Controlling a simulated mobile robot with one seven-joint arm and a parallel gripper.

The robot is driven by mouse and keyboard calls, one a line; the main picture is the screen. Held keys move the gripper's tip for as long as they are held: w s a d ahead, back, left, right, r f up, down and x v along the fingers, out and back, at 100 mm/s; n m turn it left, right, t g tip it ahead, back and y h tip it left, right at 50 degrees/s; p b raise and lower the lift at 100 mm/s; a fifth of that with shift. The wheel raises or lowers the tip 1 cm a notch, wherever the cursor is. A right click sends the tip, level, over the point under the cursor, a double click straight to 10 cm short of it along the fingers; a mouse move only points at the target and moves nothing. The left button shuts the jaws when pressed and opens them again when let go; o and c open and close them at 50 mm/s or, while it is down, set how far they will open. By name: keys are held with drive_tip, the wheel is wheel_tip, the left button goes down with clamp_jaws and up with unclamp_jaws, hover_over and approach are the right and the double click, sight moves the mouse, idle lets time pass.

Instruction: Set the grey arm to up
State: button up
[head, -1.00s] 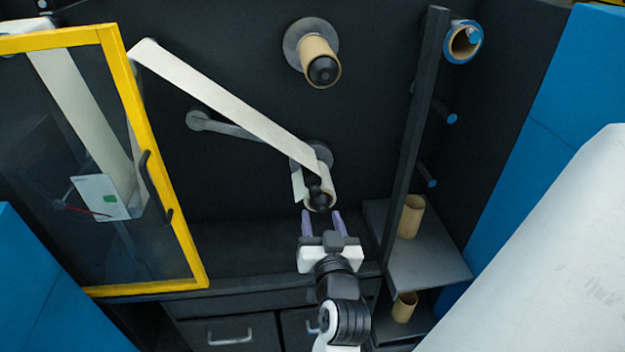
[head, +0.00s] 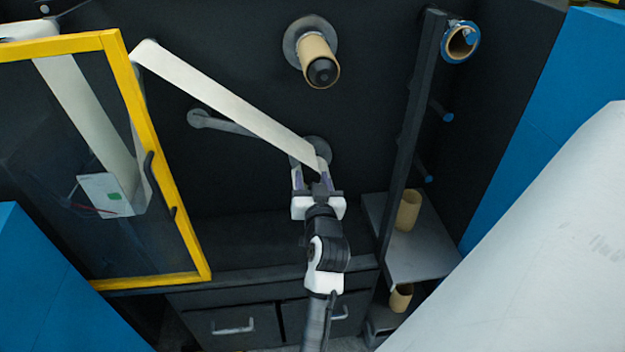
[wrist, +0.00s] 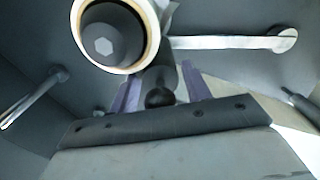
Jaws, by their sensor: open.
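The grey arm (head: 225,125) lies on the dark back panel, nearly level. Its round end is at the left, and its right part passes behind the white strip. In the wrist view a grey bar with a round end (wrist: 230,42) appears to be this arm. My gripper (head: 312,180) is open at the lower roll spindle, right of the arm's round end. In the wrist view the purple fingers (wrist: 159,90) stand apart, with a dark round knob (wrist: 160,98) between them. I cannot tell whether they touch it or whether it belongs to the arm.
The lower spindle with its roll core (wrist: 110,35) is close to my gripper. A white strip (head: 220,95) runs from it to the upper left. An upper spindle (head: 318,62), a yellow-framed door (head: 145,130), a dark post (head: 410,130) and a shelf (head: 420,255) surround the space.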

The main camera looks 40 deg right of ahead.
clamp_jaws()
wheel_tip(320, 180, up, 17)
drive_tip(key=n+p, duration=0.4)
drive_tip(key=n, duration=0.3)
drive_tip(key=shift+s+d+r+p, duration=0.15)
drive_tip(key=shift+s+d+p, duration=0.1)
drive_tip(key=shift+d+p, duration=0.15)
unclamp_jaws()
